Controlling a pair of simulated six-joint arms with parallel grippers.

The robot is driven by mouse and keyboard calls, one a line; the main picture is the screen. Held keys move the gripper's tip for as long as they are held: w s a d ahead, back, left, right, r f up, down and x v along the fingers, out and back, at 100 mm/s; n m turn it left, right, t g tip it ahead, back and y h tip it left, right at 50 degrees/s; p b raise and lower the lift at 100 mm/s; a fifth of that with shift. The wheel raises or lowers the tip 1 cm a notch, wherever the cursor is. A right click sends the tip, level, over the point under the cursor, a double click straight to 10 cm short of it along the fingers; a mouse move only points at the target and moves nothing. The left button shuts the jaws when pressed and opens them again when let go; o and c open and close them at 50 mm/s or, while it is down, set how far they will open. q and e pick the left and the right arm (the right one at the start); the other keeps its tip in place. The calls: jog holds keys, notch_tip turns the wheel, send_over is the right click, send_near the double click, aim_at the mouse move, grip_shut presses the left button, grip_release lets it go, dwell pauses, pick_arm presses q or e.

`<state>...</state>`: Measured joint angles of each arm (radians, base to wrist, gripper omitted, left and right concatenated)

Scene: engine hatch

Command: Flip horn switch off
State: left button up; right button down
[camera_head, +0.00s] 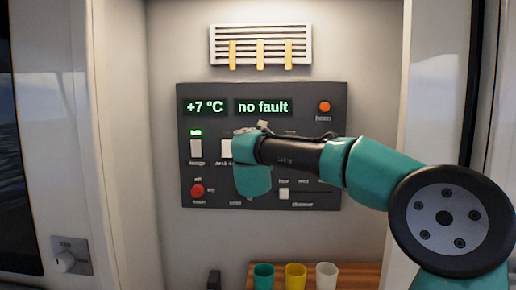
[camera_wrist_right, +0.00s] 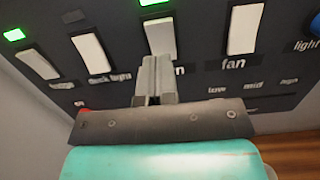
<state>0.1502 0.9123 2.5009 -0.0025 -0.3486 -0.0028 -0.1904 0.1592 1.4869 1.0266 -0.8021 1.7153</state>
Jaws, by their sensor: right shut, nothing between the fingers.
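The grey control panel (camera_head: 300,205) is upright on the wall. In the right wrist view, a white rocker switch (camera_wrist_right: 160,36) has a partly hidden label ending in "n", between the deck lights and fan switches; I take it as the horn switch. A green lamp (camera_wrist_right: 152,2) is lit above it. My right gripper (camera_wrist_right: 155,66) is shut and empty, its tips at the lower end of this switch; I cannot tell if they touch. In the head view, my right gripper (camera_head: 262,126) and arm hide this switch. My left gripper is not in view.
The lounge switch (camera_head: 196,148) with a lit green lamp and the deck lights switch (camera_head: 226,149) are to the left. The fan switch (camera_wrist_right: 242,29) is to the right. A red knob (camera_head: 197,190) is lower left. Cups, including a yellow one (camera_head: 295,276), stand below.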

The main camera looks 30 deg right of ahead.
jog(key=x, duration=0.5)
jog(key=shift+w+d, duration=0.15)
jog(key=shift+w, duration=0.1)
jog(key=shift+w+d+r, duration=0.15)
jog(key=shift+d+r, duration=0.1)
jog(key=shift+r, duration=0.05)
jog(key=shift+a, duration=0.15)
jog(key=s+a+r, duration=0.2)
jog(key=s+a, duration=0.5)
jog(key=s, duration=0.4)
jog(key=shift+s+a, duration=0.35)
jog(key=shift+a, duration=0.05)
